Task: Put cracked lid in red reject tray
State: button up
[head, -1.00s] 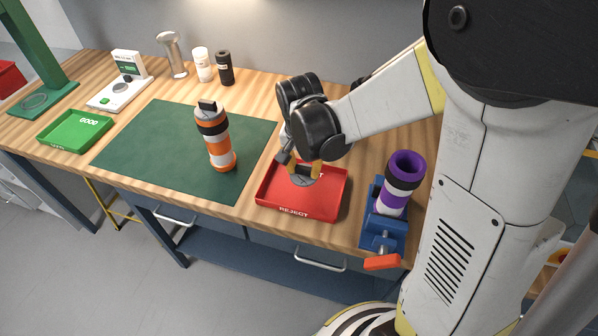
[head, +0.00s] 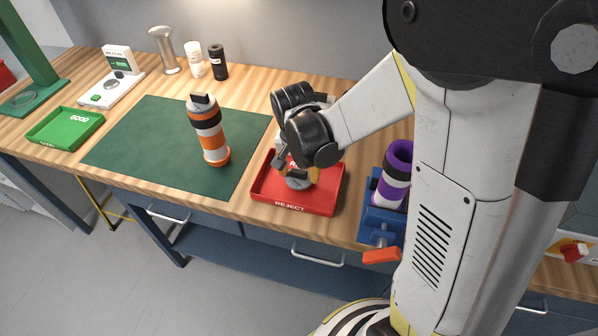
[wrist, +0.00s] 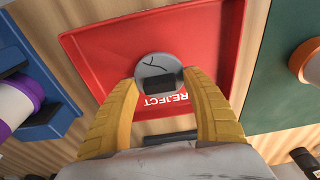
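The cracked lid (wrist: 154,67) is a round grey disc with a dark crack line and a black block-shaped grip. It appears to lie on the floor of the red reject tray (wrist: 90,60), near the wall lettered REJECT. In the head view the lid (head: 298,183) and the red tray (head: 262,190) show under my gripper (head: 299,172). In the wrist view my gripper (wrist: 160,80) has its yellow fingers apart on either side of the lid, with gaps beside the black grip. Whether a finger touches the lid's rim is hard to tell.
An orange-banded tube blower (head: 209,135) stands on the green mat (head: 140,140). A purple-topped one (head: 395,175) sits in a blue holder (head: 378,225) right of the red tray. A green GOOD tray (head: 65,128) and a scale (head: 110,90) are at left.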

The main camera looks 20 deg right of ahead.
aim_at(297, 182)
notch_tip(297, 182, up, 12)
jog(key=s+a+p, duration=0.1)
jog(key=p, duration=0.4)
jog(key=s+d+r+n+t+y, duration=0.1)
jog(key=s+r+n+t, duration=0.4)
jog(key=s, duration=0.7)
notch_tip(297, 182, up, 4)
jog(key=shift+f+n+t, duration=0.2)
jog(key=shift+n+t, duration=0.2)
jog(key=shift+n, duration=0.7)
jog(key=shift+w+d, duration=0.1)
jog(key=shift+d, duration=0.05)
